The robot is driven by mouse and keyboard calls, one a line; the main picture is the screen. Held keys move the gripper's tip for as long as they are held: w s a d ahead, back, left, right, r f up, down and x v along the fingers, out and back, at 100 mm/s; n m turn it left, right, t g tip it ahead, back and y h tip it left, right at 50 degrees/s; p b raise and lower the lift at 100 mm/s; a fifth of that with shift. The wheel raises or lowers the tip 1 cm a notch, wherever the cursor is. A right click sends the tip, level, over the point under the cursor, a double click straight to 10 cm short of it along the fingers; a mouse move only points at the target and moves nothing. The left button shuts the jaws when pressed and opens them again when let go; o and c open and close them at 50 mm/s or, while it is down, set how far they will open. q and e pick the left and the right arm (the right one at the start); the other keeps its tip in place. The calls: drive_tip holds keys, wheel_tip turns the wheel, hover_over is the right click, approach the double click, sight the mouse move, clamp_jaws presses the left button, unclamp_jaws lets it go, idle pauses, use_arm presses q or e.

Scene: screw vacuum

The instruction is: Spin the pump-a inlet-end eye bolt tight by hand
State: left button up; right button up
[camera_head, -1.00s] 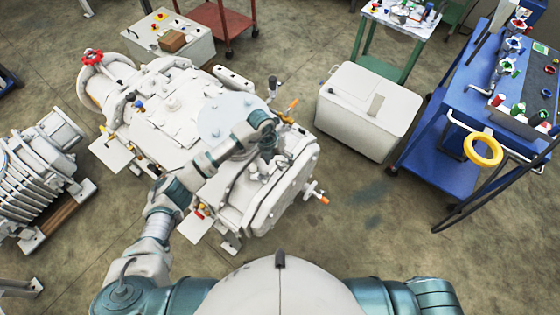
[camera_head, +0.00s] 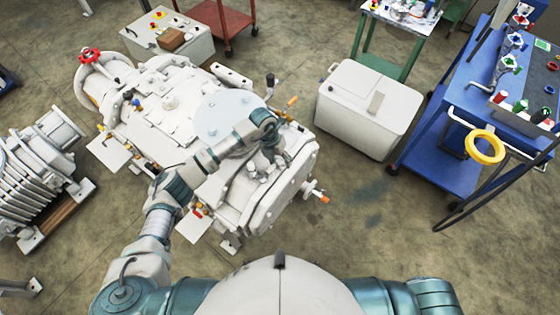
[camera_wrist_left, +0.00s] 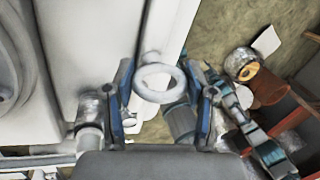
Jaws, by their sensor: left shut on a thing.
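The large white pump (camera_head: 150,100) lies across the middle left of the head view. My left arm reaches over its near right end, and my left gripper (camera_head: 277,158) points down there. In the left wrist view a pale eye bolt ring (camera_wrist_left: 157,83) stands by the pump's white casing, between the two blue-edged fingers of my left gripper (camera_wrist_left: 163,108). The gripper is shut on the eye bolt; the left finger lies close against the ring. The bolt's thread and seat are hidden. In the head view my arm and gripper cover the eye bolt. My right gripper is not in view.
A finned white machine (camera_head: 38,165) stands at the left. A white box (camera_head: 366,110) stands on the floor right of the pump. A blue cart (camera_head: 425,165) with valves and a yellow ring (camera_head: 484,146) is at the right.

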use_arm(q)
drive_tip(key=shift+w+f+m+b, duration=0.1)
drive_tip(key=shift+f+m+b, duration=0.25)
drive_tip(key=shift+m+b, duration=0.3)
drive_tip(key=shift+r+m+g+b, duration=0.2)
drive_tip(key=shift+m+g+b, duration=0.1)
drive_tip(key=shift+m, duration=0.45)
drive_tip(key=shift+r, duration=0.1)
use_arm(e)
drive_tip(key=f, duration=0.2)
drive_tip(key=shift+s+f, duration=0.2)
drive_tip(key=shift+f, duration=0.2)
use_arm(q)
drive_tip(key=o, duration=1.2)
drive_tip(key=shift+c, duration=0.2)
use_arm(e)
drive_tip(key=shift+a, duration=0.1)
use_arm(q)
wheel_tip(320, 180, up, 10)
drive_tip(key=shift+f, duration=0.1)
